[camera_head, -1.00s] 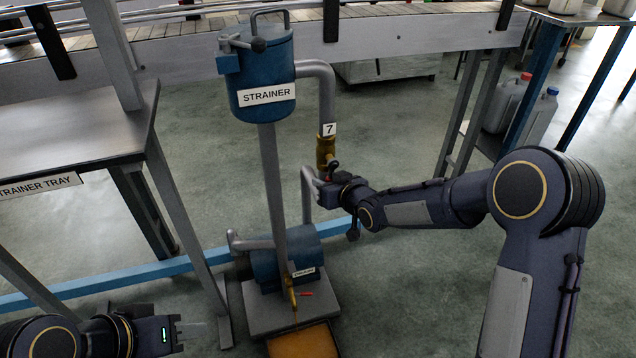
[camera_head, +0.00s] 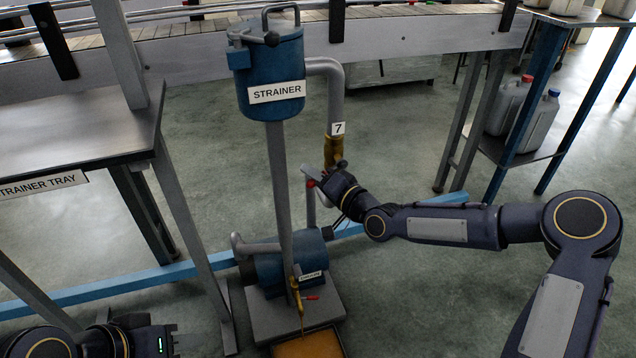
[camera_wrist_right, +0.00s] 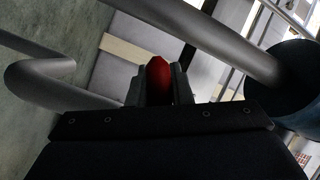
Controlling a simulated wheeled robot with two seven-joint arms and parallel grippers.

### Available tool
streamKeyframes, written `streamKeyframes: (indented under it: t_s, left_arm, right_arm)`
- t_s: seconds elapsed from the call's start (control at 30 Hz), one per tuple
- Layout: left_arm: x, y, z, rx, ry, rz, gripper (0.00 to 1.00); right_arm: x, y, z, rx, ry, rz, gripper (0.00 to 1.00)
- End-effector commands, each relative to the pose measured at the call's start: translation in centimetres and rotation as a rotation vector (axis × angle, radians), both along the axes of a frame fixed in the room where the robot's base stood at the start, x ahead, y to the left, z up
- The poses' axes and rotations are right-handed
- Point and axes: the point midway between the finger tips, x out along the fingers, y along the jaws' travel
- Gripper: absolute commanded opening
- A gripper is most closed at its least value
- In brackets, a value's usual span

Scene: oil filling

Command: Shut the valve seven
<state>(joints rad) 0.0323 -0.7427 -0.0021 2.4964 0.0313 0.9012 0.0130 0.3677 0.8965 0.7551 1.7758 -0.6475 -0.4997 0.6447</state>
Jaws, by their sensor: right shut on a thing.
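The brass valve seven (camera_head: 333,150) sits on the grey pipe under a "7" label (camera_head: 338,128), right of the blue strainer (camera_head: 275,75). My right gripper (camera_head: 318,184) is at the valve, coming from the right. In the right wrist view a red handle tip (camera_wrist_right: 158,80) stands between the two fingers, and the gripper (camera_wrist_right: 158,88) is shut on it. In the head view a bit of red (camera_head: 311,183) shows at the fingertips. Most of the handle is hidden by the gripper. My left gripper (camera_head: 172,343) is low at the left, away from the valve; its fingers are hard to make out.
A blue pump (camera_head: 270,268) stands below the strainer, with a second brass valve and a small red handle (camera_head: 312,297) above an amber-filled tray (camera_head: 308,345). The strainer tray table (camera_head: 90,140) is at left. Jugs (camera_head: 535,122) stand on a shelf at right.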

Motion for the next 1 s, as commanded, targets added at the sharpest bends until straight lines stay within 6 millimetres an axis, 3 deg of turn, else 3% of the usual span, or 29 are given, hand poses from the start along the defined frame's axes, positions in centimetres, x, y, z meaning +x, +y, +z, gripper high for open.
streamKeyframes:
  t_s: [0.5, 1.0]
  left_arm:
    - [0.0, 0.0, -3.1, 0.0, 0.0, 0.0, 0.36]
    - [0.0, 0.0, -3.7, 0.0, 0.0, 0.0, 0.36]
  right_arm:
    - [-0.2, 0.7, 2.4, 0.381, 0.123, 0.0, 0.0]
    - [-0.2, 0.7, 3.5, 0.49, 0.158, 0.0, 0.0]
